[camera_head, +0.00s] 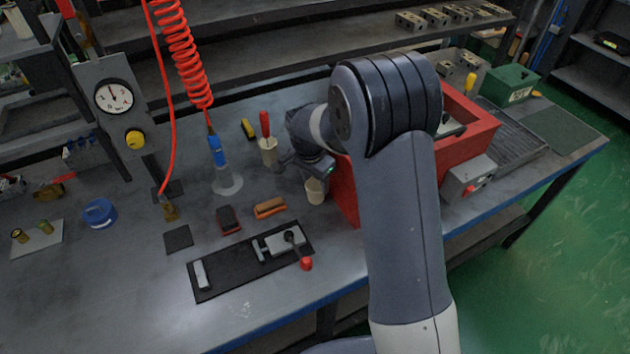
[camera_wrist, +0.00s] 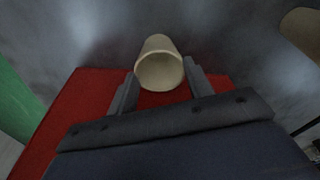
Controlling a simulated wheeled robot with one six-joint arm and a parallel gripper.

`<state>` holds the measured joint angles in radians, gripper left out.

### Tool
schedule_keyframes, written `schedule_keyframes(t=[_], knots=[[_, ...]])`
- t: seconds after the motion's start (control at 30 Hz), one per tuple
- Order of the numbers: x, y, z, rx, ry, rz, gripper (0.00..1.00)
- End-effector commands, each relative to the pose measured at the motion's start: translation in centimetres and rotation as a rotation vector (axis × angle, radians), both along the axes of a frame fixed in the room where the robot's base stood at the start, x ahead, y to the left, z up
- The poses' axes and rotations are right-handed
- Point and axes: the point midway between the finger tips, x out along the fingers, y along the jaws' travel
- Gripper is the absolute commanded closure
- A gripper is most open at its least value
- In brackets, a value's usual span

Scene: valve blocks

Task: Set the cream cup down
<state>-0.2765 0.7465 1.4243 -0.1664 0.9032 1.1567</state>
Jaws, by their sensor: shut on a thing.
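The cream cup (camera_head: 316,191) is below my gripper (camera_head: 312,174), beside the left wall of the red box. In the wrist view the cup (camera_wrist: 158,66) sits between the two fingers of my gripper (camera_wrist: 163,84), which are shut on it. Its open mouth faces the camera and it looks empty. In the head view it is roughly upright, close to the grey bench top (camera_head: 150,270). I cannot tell whether its base touches the bench. My arm hides part of the red box behind the cup.
The red box (camera_head: 345,198) stands right beside the cup. A cream holder (camera_head: 268,152) with a red-handled tool stands behind left. An orange-brown block (camera_head: 270,208), a dark red block (camera_head: 228,220) and a clamp on a black plate (camera_head: 220,288) lie left and in front.

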Motion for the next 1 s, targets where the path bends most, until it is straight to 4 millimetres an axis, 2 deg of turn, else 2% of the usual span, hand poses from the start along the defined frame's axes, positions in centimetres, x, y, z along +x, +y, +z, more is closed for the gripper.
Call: schedule_keyframes(t=[0.17,0.2,0.43,0.77,0.87,1.0], knots=[[0.0,0.0,-0.4,0.0,0.0,0.0,0.9],[0.0,0.0,-0.3,0.0,0.0,0.0,0.5],[0.0,0.0,-0.2,0.0,0.0,0.0,0.31],[0.0,0.0,0.2,0.0,0.0,0.0,0.3],[0.0,0.2,1.2,0.001,-0.004,0.0,0.3],[-0.3,0.5,4.0,0.001,-0.005,0.002,0.3]])
